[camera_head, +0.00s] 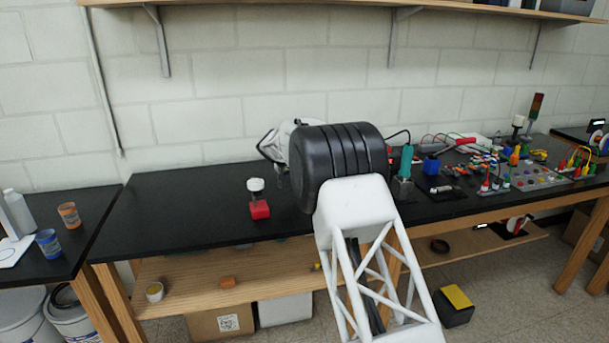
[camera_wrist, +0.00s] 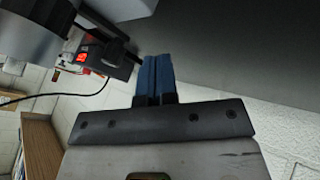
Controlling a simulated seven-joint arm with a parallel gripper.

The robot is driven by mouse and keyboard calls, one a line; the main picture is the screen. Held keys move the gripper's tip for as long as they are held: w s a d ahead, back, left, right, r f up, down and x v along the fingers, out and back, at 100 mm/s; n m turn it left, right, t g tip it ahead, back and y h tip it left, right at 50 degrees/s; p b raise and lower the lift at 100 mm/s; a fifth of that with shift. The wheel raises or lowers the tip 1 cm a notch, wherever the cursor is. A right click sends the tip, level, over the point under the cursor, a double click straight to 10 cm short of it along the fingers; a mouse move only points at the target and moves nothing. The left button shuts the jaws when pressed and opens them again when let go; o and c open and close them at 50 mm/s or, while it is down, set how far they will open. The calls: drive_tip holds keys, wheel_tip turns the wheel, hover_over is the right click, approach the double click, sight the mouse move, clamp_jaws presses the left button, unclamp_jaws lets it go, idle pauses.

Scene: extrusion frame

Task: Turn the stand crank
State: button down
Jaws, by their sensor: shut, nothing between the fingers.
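My gripper (camera_wrist: 156,65) shows in the wrist view with its two blue fingers pressed together and nothing between them. In the head view it is hidden behind my own black and white arm. I cannot make out a stand crank for certain in either view. A small red block with a dark stem and white top (camera_head: 259,208) stands upright on the black bench, left of my arm. In the wrist view a dark device with a lit red display (camera_wrist: 85,57) lies beyond the fingers, up and to the left, apart from them.
The black bench top (camera_head: 170,220) is mostly clear left of my arm. To the right stand a teal tool (camera_head: 405,160) and a grey board with coloured knobs (camera_head: 530,178). A wall shelf (camera_head: 330,3) runs above. A grey cylinder (camera_wrist: 30,30) fills the wrist view's upper left.

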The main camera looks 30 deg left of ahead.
drive_tip(key=v, duration=0.9)
drive_tip(key=shift+r, duration=0.35)
drive_tip(key=shift+d, duration=0.2)
